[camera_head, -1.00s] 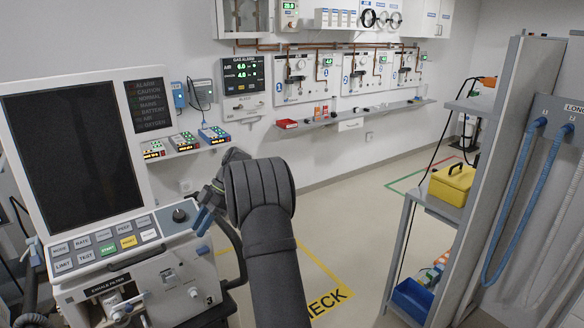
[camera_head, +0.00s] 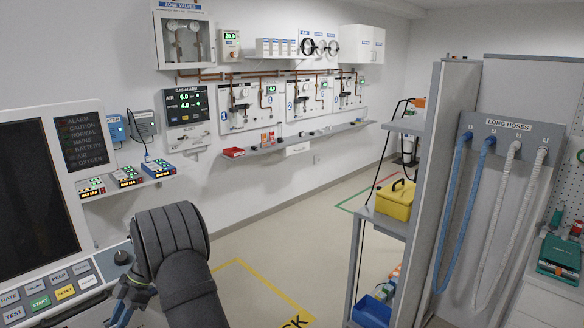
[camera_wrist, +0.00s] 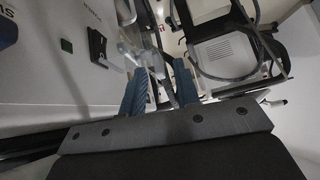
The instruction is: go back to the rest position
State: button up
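My arm rises from the bottom edge of the head view, with its dark ribbed joint beside the ventilator's panel. My gripper (camera_head: 122,312) shows small and partly cut off at the lower left of that view, in front of the ventilator (camera_head: 66,310). In the wrist view my gripper (camera_wrist: 159,82) has its two blue fingers apart. I see no object clearly held between them; grey shapes show in the gap, seemingly background. The ventilator has a dark screen (camera_head: 35,200) and a row of buttons.
A shelf unit with a yellow case (camera_head: 396,200) and a blue bin (camera_head: 371,311) stands right of centre. A long-hoses rack (camera_head: 510,128) is at the right. Wall gas panels (camera_head: 240,108) are behind. The floor (camera_head: 285,240) between looks clear.

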dwell(0.3)
jog(key=v, duration=1.7)
jog(key=x, duration=1.7)
jog(key=shift+s+f, duration=0.15)
jog(key=shift+s+d+f+n+t+y, duration=0.1)
jog(key=shift+d+f+n+t+y, duration=0.25)
jog(key=shift+t+y, duration=0.2)
jog(key=shift+a, duration=0.1)
jog(key=o, duration=0.4)
